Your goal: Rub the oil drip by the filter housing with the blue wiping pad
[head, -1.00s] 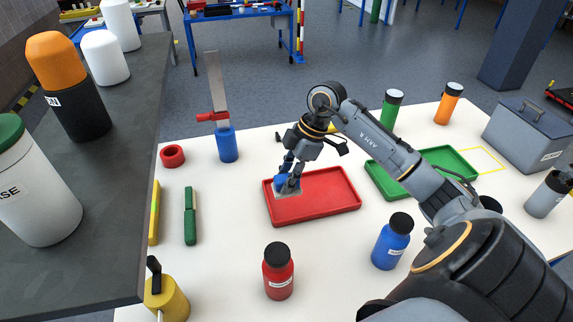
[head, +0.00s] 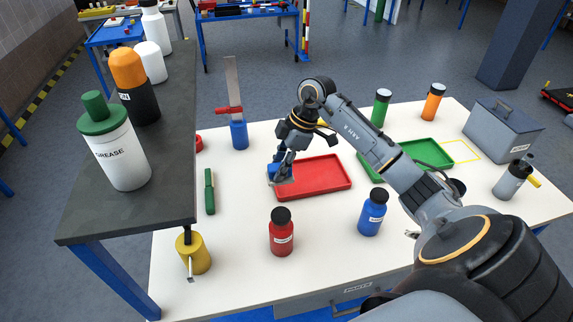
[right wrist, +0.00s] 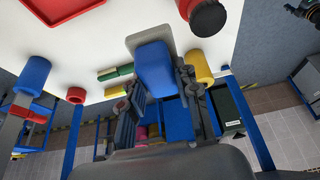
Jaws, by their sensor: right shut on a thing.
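The blue wiping pad (head: 273,170) has a blue grip block and a flat grey plate under it. My right gripper (head: 283,165) is shut on the block, by the left end of the red tray (head: 322,187). In the right wrist view the pad's blue block (right wrist: 154,68) sits between my fingers, with its grey plate (right wrist: 138,42) beyond. I cannot tell the pad's height over the table. I cannot make out an oil drip or a filter housing in either view. My left gripper is not in view.
A dark raised shelf (head: 98,205) with a grease container (head: 118,155) and other bottles stands at the left. A red bottle (head: 281,235), a blue bottle (head: 372,215) and a yellow can (head: 195,255) stand in front. A green tray (head: 425,152) and grey toolbox (head: 490,130) are to the right.

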